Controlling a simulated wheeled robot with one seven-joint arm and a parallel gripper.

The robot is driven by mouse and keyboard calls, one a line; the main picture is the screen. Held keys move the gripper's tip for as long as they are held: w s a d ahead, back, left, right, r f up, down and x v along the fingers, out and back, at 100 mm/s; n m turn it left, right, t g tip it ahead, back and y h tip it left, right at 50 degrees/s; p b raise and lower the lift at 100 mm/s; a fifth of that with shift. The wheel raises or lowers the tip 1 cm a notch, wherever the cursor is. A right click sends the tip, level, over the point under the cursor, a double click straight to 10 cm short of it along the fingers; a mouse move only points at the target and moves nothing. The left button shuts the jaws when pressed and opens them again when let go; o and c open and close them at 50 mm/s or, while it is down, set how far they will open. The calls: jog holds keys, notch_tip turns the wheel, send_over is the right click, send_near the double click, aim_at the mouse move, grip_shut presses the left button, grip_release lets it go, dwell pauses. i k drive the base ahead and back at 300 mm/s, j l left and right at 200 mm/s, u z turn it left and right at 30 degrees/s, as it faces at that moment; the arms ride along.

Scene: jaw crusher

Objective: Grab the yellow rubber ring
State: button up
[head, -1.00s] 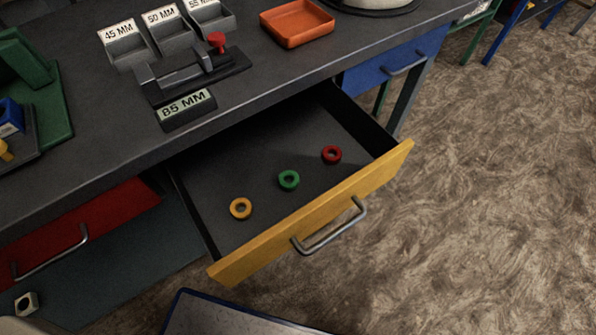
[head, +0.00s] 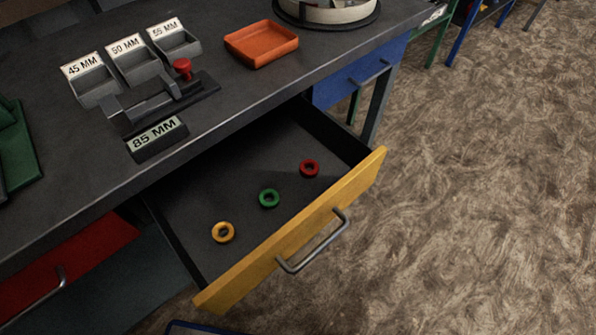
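The yellow rubber ring (head: 223,232) lies flat in the open drawer (head: 290,240), near its front left corner. A green ring (head: 269,198) and a red ring (head: 309,168) lie in a row with it toward the right, apart from one another. The drawer has a dark inside, a yellow front and a grey bar handle (head: 312,243). Nothing covers the yellow ring. My gripper is not in view.
The dark workbench top (head: 60,175) overhangs the back of the drawer. On it stand labelled bins (head: 137,65), a gauge with a red knob (head: 182,68) and an orange tray (head: 262,43). A red drawer front (head: 65,265) is at lower left. The floor at right is clear.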

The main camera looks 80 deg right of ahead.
aim_at(219, 228)
jog(key=k+l, duration=0.25)
jog(key=k, duration=0.2)
jog(key=k+l+u, duration=0.1)
jog(key=k+l, duration=0.15)
jog(key=k, duration=0.2)
jog(key=k+l, duration=0.25)
jog(key=k, duration=0.25)
jog(key=k+l+u, duration=0.1)
jog(key=k+l, duration=0.15)
jog(key=k, duration=0.2)
